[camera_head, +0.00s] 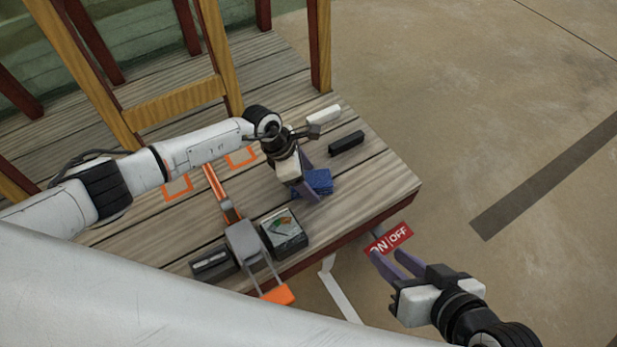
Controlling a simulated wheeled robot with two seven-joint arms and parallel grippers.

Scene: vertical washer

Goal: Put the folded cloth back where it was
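The folded blue cloth (321,181) lies on the wooden plank deck (375,185), near its front right part. My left gripper (310,178) is right at the cloth, pointing down toward it. Its two purple fingers look spread apart, one on the far side and one on the near side of the cloth. Part of the cloth is hidden behind the near finger, and I cannot tell whether the fingers touch it.
A white block (323,115) and a black block (346,144) lie beyond the cloth. A gauge box (284,232), a dark box (213,264) and a grey lever with an orange handle (277,295) stand nearer. Orange outlines (177,188) mark the deck. Wooden posts (319,45) rise behind.

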